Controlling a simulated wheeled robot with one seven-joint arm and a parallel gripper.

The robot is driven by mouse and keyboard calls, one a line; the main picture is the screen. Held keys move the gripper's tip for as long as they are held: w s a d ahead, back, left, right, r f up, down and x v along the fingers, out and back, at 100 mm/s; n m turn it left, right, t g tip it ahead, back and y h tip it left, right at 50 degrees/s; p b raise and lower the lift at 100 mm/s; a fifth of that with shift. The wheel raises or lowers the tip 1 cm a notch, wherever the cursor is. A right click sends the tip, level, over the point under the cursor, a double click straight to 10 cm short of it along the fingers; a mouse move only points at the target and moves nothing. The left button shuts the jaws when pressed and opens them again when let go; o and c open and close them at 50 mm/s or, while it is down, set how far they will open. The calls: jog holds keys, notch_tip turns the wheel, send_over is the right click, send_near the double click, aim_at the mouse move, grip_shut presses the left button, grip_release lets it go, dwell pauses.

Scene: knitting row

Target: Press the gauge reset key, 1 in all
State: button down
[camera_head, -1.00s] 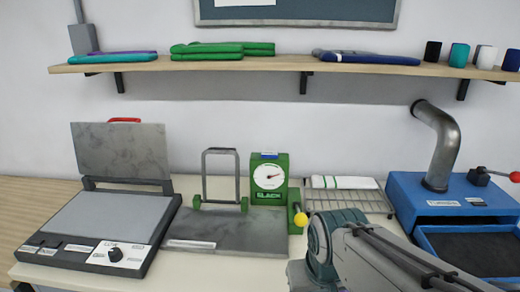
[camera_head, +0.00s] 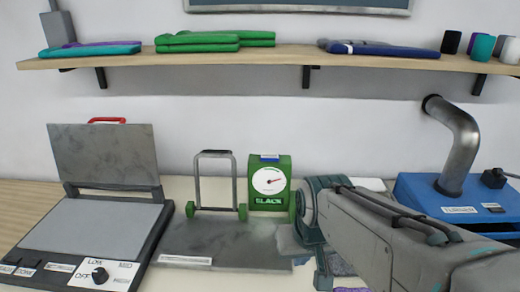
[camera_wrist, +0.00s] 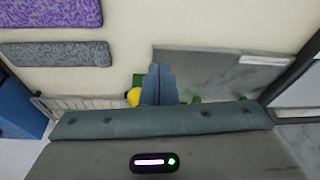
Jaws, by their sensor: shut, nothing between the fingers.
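In the head view my arm hides the fingertips and the area right of the gauge.
A grey plate (camera_head: 225,242) with an upright metal frame (camera_head: 197,182) lies left of the gauge. A press with an open lid (camera_head: 105,158) stands further left. A blue machine with a bent pipe (camera_head: 462,150) is at right. The shelf (camera_head: 250,58) holds folded knits.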

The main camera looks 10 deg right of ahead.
jog(key=w+a+r+m+t+y+p, duration=0.15)
jog(key=w+r, duration=0.35)
jog(key=w, duration=0.6)
jog(key=w+r+t+p, duration=0.1)
jog(key=w+r+p, duration=0.3)
jog(key=w, duration=0.7)
notch_tip(320, 180, up, 5)
jog(key=m+t+y+p, duration=0.2)
jog(key=t, duration=0.1)
send_over(272, 157)
jog(key=shift+s+r, duration=0.1)
jog(key=shift+r, duration=0.1)
notch_tip(272, 157, down, 8)
jog(key=b, duration=0.5)
jog(key=shift+r, duration=0.2)
jog(key=shift+f+b, duration=0.65)
jog(key=shift+b, duration=0.2)
jog(key=shift+f+b, duration=0.4)
jog(key=shift+b, duration=0.2)
